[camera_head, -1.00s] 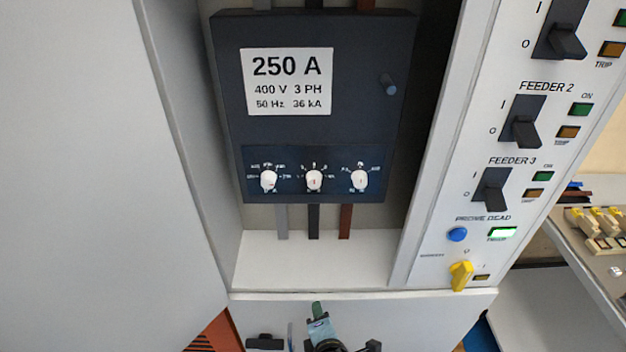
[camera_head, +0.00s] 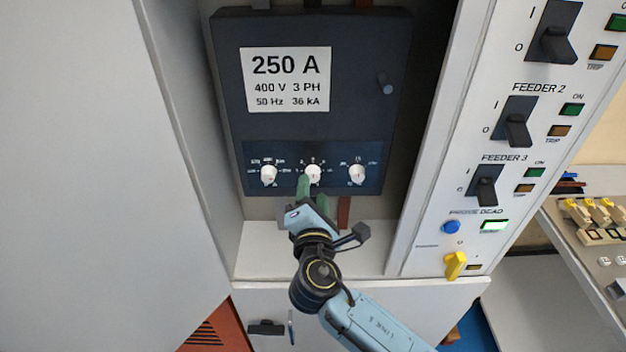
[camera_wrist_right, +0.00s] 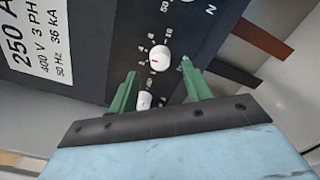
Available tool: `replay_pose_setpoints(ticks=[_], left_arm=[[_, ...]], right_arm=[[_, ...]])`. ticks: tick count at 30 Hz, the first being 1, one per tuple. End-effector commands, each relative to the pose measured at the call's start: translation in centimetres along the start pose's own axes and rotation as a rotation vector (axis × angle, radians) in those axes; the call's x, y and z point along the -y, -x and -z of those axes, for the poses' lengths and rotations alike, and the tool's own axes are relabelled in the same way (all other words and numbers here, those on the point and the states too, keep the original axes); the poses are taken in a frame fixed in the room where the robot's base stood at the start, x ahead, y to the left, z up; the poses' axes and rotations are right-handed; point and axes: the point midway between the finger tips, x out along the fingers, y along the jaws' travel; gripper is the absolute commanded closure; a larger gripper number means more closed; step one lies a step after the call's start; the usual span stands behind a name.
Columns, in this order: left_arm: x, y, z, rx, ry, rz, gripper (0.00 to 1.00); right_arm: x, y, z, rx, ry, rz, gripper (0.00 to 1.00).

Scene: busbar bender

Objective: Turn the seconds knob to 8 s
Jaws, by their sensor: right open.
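Three white knobs sit in a row on the lower panel of the dark 250 A breaker: a left one (camera_head: 269,174), a middle one (camera_head: 313,174) and a right one (camera_head: 357,174). My right gripper (camera_head: 313,190) is just below the middle knob in the head view. In the wrist view its green fingers (camera_wrist_right: 159,70) are apart and empty, with the middle knob ahead between their tips. I cannot tell whether they touch it. My left gripper is out of view.
The breaker (camera_head: 360,60) is recessed between a grey cabinet wall and a feeder panel (camera_head: 485,140) with black switches and a yellow handle (camera_head: 455,264). Busbars (camera_head: 344,210) run below the breaker. A white shelf (camera_head: 375,262) lies under them.

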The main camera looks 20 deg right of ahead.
Motion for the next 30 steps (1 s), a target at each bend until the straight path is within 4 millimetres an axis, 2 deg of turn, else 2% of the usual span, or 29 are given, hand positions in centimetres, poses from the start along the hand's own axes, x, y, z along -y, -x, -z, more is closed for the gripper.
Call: replay_pose_setpoints(ticks=[3,7,18,28,30], left_arm=[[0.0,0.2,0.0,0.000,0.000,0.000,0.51],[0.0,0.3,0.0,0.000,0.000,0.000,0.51],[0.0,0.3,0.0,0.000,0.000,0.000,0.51],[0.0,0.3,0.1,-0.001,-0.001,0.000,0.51],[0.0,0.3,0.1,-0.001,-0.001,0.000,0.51]], right_arm=[[-0.1,-2.0,-0.1,0.001,0.001,-0.001,0.51],[0.0,-3.2,0.0,0.000,0.000,0.000,0.51],[0.1,-3.8,0.0,-0.001,-0.001,0.001,0.51],[0.1,-3.7,0.0,-0.001,-0.001,0.001,0.93],[0.1,-3.7,0.0,-0.001,-0.001,0.001,0.96]])
